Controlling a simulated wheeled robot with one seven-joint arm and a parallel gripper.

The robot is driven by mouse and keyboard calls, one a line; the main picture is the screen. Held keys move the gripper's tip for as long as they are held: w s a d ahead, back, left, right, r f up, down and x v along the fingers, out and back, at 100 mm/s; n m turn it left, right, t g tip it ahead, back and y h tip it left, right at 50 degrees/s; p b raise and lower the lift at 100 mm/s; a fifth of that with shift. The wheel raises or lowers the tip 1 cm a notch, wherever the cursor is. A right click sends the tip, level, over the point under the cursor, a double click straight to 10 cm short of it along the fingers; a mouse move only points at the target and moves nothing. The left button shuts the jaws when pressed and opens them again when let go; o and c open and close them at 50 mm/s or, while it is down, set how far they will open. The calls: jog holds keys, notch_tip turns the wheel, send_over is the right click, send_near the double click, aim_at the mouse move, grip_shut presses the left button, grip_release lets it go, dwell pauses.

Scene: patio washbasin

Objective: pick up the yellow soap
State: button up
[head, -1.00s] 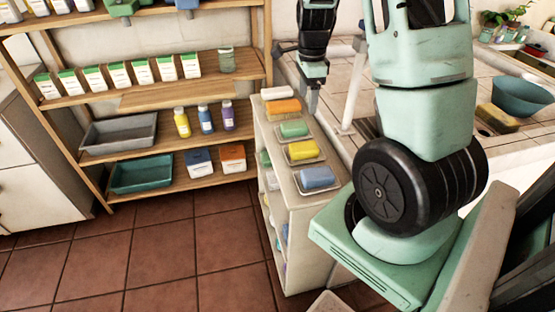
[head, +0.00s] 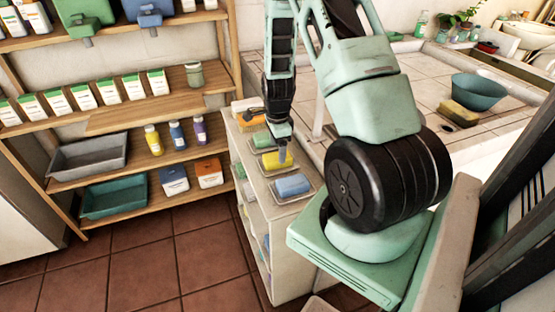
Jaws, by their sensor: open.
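The yellow soap (head: 270,161) lies in a small dish on top of the narrow white cabinet, in the head view. My gripper (head: 283,150) is over the yellow soap, with its fingers pointing down and partly in front of it. It is open; whether the fingers touch the soap cannot be told. A blue soap (head: 292,185) sits in the dish nearest to me. A green soap (head: 264,139) lies just behind the yellow one and is partly hidden by my gripper. An orange soap (head: 252,124) is farther back, also partly covered.
The white cabinet (head: 287,240) stands between the wooden shelf unit (head: 130,120) on the left and the tiled basin counter (head: 420,85) on the right. A teal bowl (head: 480,92) and a sponge (head: 458,113) are on the counter. The tiled floor at front left is clear.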

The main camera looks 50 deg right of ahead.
jog(key=shift+f, duration=1.45)
jog(key=c, duration=1.2)
jog(key=shift+r, duration=0.1)
notch_tip(320, 180, up, 10)
jog(key=shift+f, duration=0.1)
